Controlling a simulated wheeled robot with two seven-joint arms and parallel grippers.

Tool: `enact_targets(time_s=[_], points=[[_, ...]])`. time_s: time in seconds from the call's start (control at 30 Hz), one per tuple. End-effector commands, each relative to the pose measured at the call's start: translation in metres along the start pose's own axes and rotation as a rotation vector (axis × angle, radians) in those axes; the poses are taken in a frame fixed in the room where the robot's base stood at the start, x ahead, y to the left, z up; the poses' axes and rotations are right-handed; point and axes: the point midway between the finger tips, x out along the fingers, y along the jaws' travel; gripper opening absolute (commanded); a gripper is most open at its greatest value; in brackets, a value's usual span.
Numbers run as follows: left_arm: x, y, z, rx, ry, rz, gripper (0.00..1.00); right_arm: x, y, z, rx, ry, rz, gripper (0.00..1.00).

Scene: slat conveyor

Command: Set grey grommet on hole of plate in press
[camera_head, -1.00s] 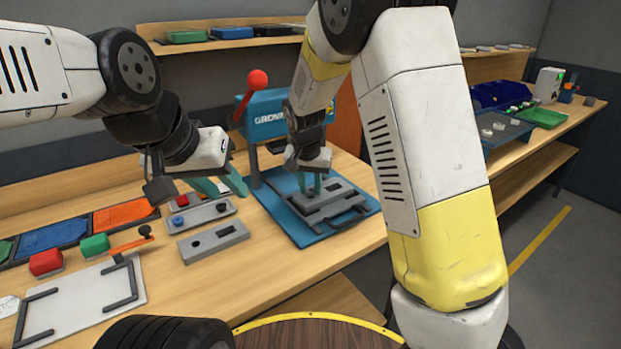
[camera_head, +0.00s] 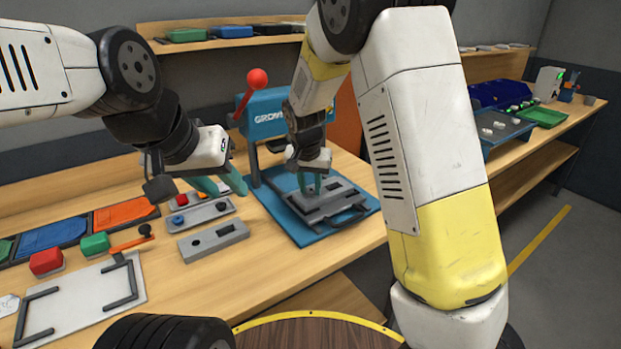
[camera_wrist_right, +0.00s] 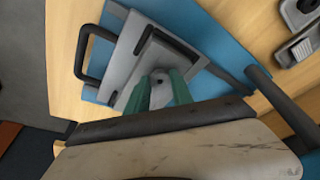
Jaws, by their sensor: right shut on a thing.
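The press (camera_head: 265,115) is blue with a red ball-ended lever. A grey plate (camera_head: 345,193) lies in a grey fixture on its blue base. My right gripper (camera_head: 311,190) points down over the plate. Its green fingers (camera_wrist_right: 161,82) are shut on a small grey piece (camera_wrist_right: 160,74), which looks like the grommet. The fingers largely hide it, and I cannot tell whether it touches the plate or lines up with the hole. A dark slot (camera_wrist_right: 158,45) shows in the fixture beyond the fingertips. My left gripper (camera_head: 220,186) is open and empty, left of the press.
A grey block with holes (camera_head: 213,240) and a grey tray with red and blue knobs (camera_head: 200,213) lie left of the press. A white board with dark brackets (camera_head: 85,295), red and green blocks and shallow bins lie further left. The front bench strip is clear.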

Motion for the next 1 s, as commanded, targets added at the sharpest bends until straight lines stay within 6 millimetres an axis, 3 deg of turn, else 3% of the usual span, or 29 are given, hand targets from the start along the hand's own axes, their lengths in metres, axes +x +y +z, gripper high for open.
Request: enact_targets(time_s=[0.33,0.37,0.5,0.83,1.0], points=[[0.000,0.000,0.000,0.000,0.000,0.000,0.36,0.001,0.000,0.000,0.000,0.000,0.000,0.00],[0.000,0.000,0.000,0.000,0.000,0.000,0.36,0.001,0.000,0.000,0.000,0.000,0.000,0.29],[0.000,0.000,0.000,0.000,0.000,0.000,0.36,0.001,0.000,0.000,0.000,0.000,0.000,0.53],[0.000,0.000,0.000,0.000,0.000,0.000,0.36,-0.002,0.000,0.000,0.000,0.001,-0.001,0.53],[0.000,0.000,0.000,0.000,0.000,0.000,0.36,-0.025,-0.001,-0.001,0.000,0.003,-0.004,0.53]])
